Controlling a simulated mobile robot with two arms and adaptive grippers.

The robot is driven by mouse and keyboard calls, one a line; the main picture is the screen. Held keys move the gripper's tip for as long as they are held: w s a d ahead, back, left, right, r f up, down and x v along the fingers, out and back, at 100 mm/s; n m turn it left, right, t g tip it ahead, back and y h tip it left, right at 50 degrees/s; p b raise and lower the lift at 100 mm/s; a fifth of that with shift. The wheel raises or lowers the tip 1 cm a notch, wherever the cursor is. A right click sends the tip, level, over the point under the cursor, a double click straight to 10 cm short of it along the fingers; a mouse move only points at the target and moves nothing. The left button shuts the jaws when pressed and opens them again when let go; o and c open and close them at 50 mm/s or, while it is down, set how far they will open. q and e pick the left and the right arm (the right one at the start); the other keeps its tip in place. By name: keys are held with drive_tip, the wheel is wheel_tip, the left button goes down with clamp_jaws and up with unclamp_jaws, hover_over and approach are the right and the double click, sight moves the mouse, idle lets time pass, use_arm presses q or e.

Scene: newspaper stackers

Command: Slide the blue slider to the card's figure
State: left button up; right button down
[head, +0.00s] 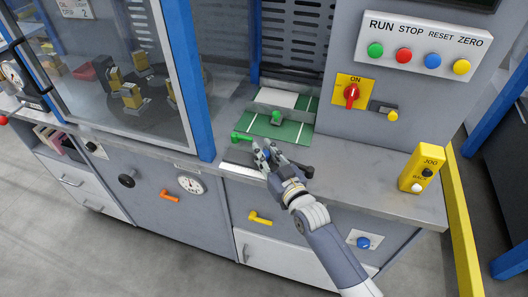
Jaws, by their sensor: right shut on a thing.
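My right gripper (264,154) is at the front of the grey counter, beside the green handle (241,137) and over a dark and pale plate (240,158). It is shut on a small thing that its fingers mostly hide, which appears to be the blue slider. I cannot make out the slider's marks or its exact position. A small white card (74,8) with print is at the top left, its text only partly legible. My left gripper is not in view.
A green board (285,132) lies behind the gripper. The red switch (351,94) and yellow jog box (421,168) stand to the right. A blue post (196,75) rises close on the left. The front panel has a yellow handle (260,217) and a blue button (363,242).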

drive_tip(key=shift+d+f, duration=0.1)
drive_tip(key=c, duration=1.7)
unclamp_jaws()
drive_tip(key=shift+s, duration=0.1)
drive_tip(key=shift+s, duration=0.1)
drive_tip(key=shift+s+d, duration=0.15)
drive_tip(key=shift+s, duration=0.1)
drive_tip(key=v, duration=1.1)
drive_tip(key=shift+s, duration=0.2)
